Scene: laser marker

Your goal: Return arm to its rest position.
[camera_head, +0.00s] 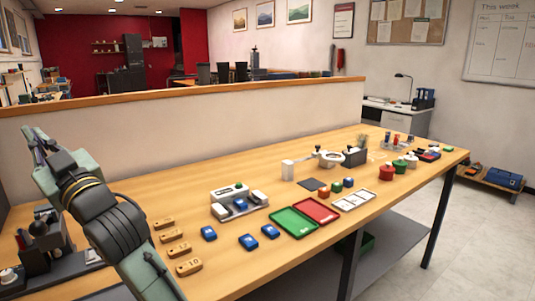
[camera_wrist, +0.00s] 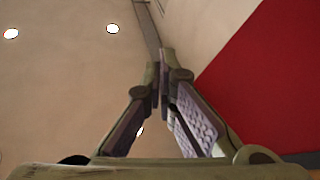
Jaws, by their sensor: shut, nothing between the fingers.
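My gripper (camera_wrist: 163,75) points up toward the ceiling in the wrist view. Its two fingers meet at the tips, with nothing between them. In the head view my arm (camera_head: 105,215) rises at the left from the bottom edge, leaning up and to the left, beside the near-left end of the wooden table (camera_head: 130,206). The arm is clear above the things on the table and hides part of the table's left end.
On the table are a grey-white device (camera_head: 226,209), several tan blocks (camera_head: 189,267), blue blocks (camera_head: 248,242), a green tray (camera_head: 294,223) and a red tray (camera_head: 316,210). Dark equipment (camera_head: 34,258) stands left of my arm. A low partition (camera_head: 215,125) runs behind the table.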

